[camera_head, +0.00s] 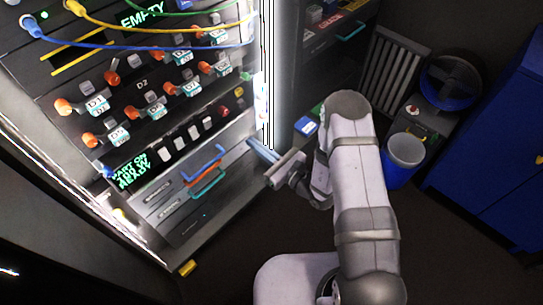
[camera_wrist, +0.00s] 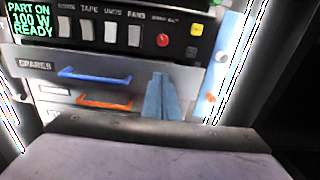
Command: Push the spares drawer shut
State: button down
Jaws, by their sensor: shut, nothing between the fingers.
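The spares drawer (camera_wrist: 120,99) shows in the wrist view as a pale front with a "SPARES" label and a blue handle (camera_wrist: 95,76). Its front appears to stand out from the cabinet; I cannot tell how far. In the head view its blue handle (camera_head: 203,157) is low on the lit cabinet. My gripper (camera_head: 254,146) is to the right of that handle, its light blue fingers together and empty. In the wrist view my gripper (camera_wrist: 159,78) is in front of the drawer's right part, right of the handle. I cannot tell whether it touches the front.
Below is a drawer with an orange handle (camera_wrist: 104,102). Above are a row of white switches (camera_wrist: 108,33) and a red button (camera_wrist: 163,40). A light blue strip (camera_wrist: 210,70) runs beside the panel. A blue bin (camera_head: 402,160) and blue cabinet (camera_head: 495,150) stand right.

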jog(key=v, duration=0.6)
jog(key=c, duration=2.1)
grip_release()
jog(key=shift+s+d, duration=0.1)
jog(key=n+g+y+b, duration=0.7)
jog(key=n+g+b, duration=0.6)
jog(key=n+b, duration=1.15)
send_near(206, 167)
jog(key=a+n+p, duration=0.3)
jog(key=n+p, duration=0.1)
jog(key=p, duration=0.1)
jog(key=shift+a+r+b, duration=0.2)
jog(key=shift+a, duration=1)
jog(key=shift+a+r+b, duration=0.15)
jog(key=shift+a, duration=1)
jog(key=shift+a+r+b, duration=0.2)
jog(key=shift+a, duration=1)
grip_shut()
